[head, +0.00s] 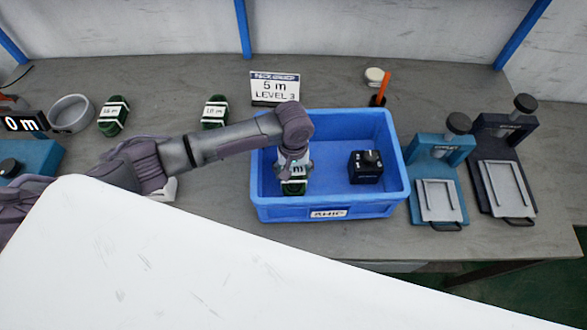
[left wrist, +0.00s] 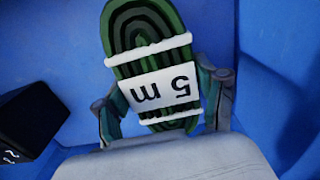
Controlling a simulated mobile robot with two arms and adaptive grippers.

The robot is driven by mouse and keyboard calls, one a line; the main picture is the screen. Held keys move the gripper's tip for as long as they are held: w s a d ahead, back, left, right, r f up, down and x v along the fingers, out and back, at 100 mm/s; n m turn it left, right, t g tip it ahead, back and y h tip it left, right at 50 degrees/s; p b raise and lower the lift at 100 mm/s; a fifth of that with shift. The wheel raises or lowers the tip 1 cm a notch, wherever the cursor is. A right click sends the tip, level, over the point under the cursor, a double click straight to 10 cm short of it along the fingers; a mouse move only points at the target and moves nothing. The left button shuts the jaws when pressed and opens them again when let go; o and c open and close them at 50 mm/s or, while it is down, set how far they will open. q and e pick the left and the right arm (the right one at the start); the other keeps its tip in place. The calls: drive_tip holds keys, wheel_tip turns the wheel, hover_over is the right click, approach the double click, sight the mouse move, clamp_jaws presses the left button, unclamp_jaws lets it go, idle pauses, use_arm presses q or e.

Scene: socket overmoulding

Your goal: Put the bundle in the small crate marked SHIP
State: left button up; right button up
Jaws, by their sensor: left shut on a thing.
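The blue crate (head: 262,207) marked SHIP stands on the bench in the middle of the head view. My left gripper (head: 294,172) reaches down inside its left part. It is shut on a green cable bundle (head: 294,188) with white ties and a white label. In the left wrist view the bundle (left wrist: 150,45) lies between the two fingers of my left gripper (left wrist: 165,105), its label reading 5 m upside down. Blue crate walls surround it. I cannot tell whether it touches the crate floor. My right gripper is not in view.
A black box (head: 366,167) sits inside the crate, right of the bundle. Two more green bundles (head: 114,116) (head: 215,112) lie on the bench (head: 190,80). A 5 m LEVEL 3 sign (head: 275,88) stands behind the crate. Teal (head: 438,175) and dark (head: 504,165) presses stand close on the right.

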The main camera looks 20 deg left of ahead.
sight(294, 169)
use_arm(q)
drive_tip(key=shift+f, duration=0.1)
drive_tip(key=o, duration=1.2)
wheel_tip(294, 169, up, 12)
drive_tip(key=shift+r+b, duration=0.15)
drive_tip(key=shift+b, duration=0.35)
